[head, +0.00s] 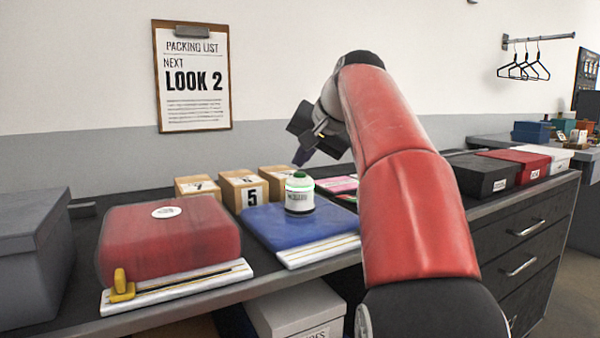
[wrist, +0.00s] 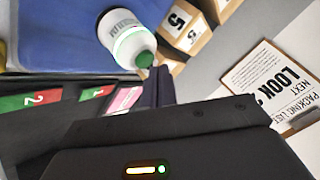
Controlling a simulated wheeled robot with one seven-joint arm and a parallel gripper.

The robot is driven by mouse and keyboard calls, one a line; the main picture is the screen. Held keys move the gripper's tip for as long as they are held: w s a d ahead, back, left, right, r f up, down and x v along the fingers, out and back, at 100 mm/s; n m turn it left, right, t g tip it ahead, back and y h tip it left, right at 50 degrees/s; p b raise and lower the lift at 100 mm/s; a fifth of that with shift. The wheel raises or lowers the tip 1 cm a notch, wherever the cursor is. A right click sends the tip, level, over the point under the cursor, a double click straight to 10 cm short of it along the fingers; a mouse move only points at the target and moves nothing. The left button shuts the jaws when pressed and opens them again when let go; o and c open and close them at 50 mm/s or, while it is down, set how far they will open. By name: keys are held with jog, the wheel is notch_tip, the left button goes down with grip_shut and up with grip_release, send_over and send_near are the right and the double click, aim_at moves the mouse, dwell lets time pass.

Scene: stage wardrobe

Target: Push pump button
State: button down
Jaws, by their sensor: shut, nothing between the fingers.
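A white bottle (head: 299,196) with a printed label and a glowing green ring stands upright on a blue case (head: 270,222). Its top shows green in the wrist view, where the pump button (wrist: 145,60) sits at the end of the white bottle (wrist: 124,35). My gripper (head: 301,157) is shut and empty, its dark fingers pointing down just above the bottle top in the head view. In the wrist view the finger (wrist: 160,85) appears beside the button; I cannot tell whether they touch.
A red case (head: 165,240) with a yellow-knobbed slider (head: 122,285) lies to the left, beside a grey box (head: 35,255). Numbered cardboard boxes (head: 243,190) stand behind the bottle. Pink packets (head: 336,184) lie to its right. A packing-list clipboard (head: 192,77) hangs on the wall.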

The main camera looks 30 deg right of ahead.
aim_at(303, 175)
jog(key=shift+f, duration=0.15)
jog(key=shift+f, duration=0.25)
jog(key=shift+f+b, duration=0.15)
jog(key=shift+b, duration=0.2)
jog(key=shift+r+p, duration=0.6)
jog(key=shift+p, duration=0.1)
notch_tip(303, 175, up, 4)
jog(key=p, duration=0.3)
jog(key=shift+f+p, duration=0.15)
jog(key=shift+p, duration=0.25)
notch_tip(303, 175, up, 2)
jog(key=shift+r+p, duration=0.15)
jog(key=shift+p, duration=0.4)
